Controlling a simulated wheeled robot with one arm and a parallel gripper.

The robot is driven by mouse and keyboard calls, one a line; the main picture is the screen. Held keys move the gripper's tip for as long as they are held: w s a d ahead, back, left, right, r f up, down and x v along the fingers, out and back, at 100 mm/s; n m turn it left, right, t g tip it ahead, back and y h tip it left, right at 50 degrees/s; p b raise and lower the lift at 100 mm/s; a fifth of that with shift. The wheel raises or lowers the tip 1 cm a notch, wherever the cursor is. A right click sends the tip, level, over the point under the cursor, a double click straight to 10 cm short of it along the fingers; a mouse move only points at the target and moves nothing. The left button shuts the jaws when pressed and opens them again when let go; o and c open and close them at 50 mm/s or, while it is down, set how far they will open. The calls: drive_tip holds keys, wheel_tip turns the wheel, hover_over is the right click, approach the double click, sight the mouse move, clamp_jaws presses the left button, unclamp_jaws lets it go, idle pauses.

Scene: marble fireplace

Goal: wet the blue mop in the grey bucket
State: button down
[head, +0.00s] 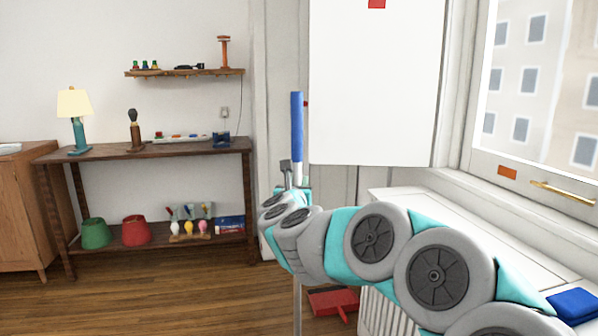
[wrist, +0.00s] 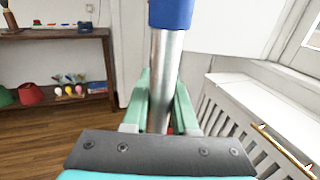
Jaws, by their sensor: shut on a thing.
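The mop (head: 297,127) stands about upright, with a blue grip at the top and a silver pole below. My gripper (head: 297,186) is shut on the pole just beneath the blue grip. In the wrist view, the green fingers of my gripper (wrist: 161,92) lie on both sides of the mop's silver pole (wrist: 161,75). A thin length of pole shows below my arm in the head view. The mop's head is out of view. The grey bucket is in neither view.
A wooden console table (head: 150,151) with a lamp (head: 75,112) and lampshades stands at the left wall. A red dustpan (head: 333,302) lies on the floor beside the white radiator cover (head: 480,230) under the window. Wooden floor (head: 130,300) is clear at front left.

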wheel_tip(320, 180, down, 12)
drive_tip(key=b, duration=1)
drive_tip(key=shift+f+b, duration=0.25)
drive_tip(key=shift+b, duration=0.15)
drive_tip(key=shift+f+b, duration=0.6)
drive_tip(key=shift+b, duration=0.1)
idle(1.3)
